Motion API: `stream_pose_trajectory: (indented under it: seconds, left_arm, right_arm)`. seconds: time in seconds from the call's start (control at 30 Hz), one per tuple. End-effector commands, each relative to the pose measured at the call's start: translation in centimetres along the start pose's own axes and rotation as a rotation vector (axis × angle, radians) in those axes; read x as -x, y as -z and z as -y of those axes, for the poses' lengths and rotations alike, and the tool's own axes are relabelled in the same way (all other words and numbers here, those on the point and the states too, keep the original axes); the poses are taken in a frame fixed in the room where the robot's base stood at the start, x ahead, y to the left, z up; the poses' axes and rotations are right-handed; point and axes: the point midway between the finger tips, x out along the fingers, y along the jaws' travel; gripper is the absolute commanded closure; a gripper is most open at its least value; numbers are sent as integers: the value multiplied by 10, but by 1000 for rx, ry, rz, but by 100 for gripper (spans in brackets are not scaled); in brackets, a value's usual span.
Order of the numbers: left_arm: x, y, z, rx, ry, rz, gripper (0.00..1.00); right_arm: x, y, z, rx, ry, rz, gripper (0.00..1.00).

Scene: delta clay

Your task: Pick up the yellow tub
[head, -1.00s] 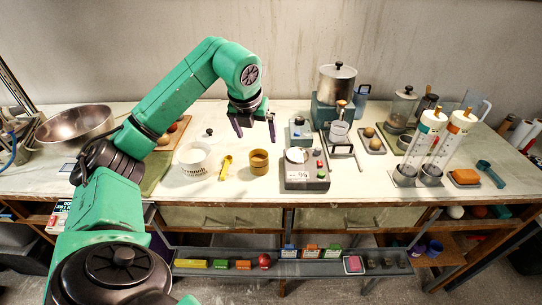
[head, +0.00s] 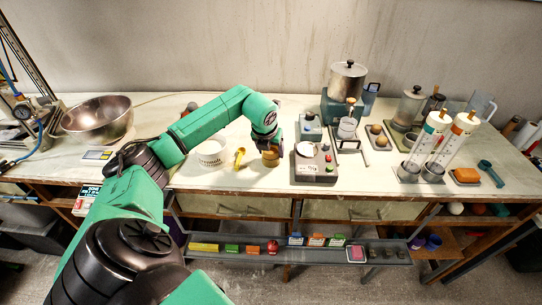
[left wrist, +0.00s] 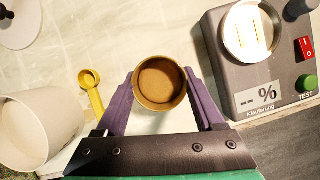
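The yellow tub (head: 270,160), a small round mustard-coloured cup, stands upright on the white bench top. My left gripper (head: 269,149) has come down over it from above. In the left wrist view the tub (left wrist: 160,84) sits between the two purple fingers, one on each side, with its open mouth facing the camera. The fingers lie close along its wall; whether they press on it cannot be told. The arm partly hides the tub in the head view. My right gripper is not in view.
A yellow scoop (head: 239,156) and a white tub (head: 211,153) stand left of the yellow tub. A grey meter with a % display (head: 315,165) is close on its right. A small blue-grey device (head: 310,127) stands behind. The bench's front edge is near.

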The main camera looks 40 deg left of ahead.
Motion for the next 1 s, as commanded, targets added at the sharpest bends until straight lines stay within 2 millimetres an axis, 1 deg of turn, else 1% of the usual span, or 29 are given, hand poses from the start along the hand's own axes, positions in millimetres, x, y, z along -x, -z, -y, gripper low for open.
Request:
stream_pose_trajectory:
  seconds: [0.03,0.07,0.1,0.13,0.37,0.47,0.57,0.67,0.7,0.77,0.8,0.9,1.0]
  left_arm:
    - [0,0,0,0,0,0,65]
    - [0,0,0,0,0,0,76]
    - [0,0,0,0,0,0,92]
    - [1,0,0,0,1,1,95]
    - [2,-1,0,0,1,2,94]
    - [8,-4,0,1,1,3,94]
    - [22,-10,0,2,2,6,94]
    - [49,-22,0,2,3,10,94]
    - [65,-29,1,2,5,12,94]
    - [88,-38,1,3,7,11,94]
    - [104,-45,1,2,7,10,94]
    - [137,-58,1,1,6,7,94]
    - [164,-68,1,2,5,6,94]
  right_arm:
    - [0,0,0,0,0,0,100]
    - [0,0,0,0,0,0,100]
    - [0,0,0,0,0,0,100]
    - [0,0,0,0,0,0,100]
    - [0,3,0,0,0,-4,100]
    - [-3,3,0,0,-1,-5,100]
    - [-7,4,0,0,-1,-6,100]
    - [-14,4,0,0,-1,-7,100]
    - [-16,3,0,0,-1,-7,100]
    - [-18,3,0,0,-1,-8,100]
    - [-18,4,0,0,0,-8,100]
    - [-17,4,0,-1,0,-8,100]
    - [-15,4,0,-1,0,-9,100]
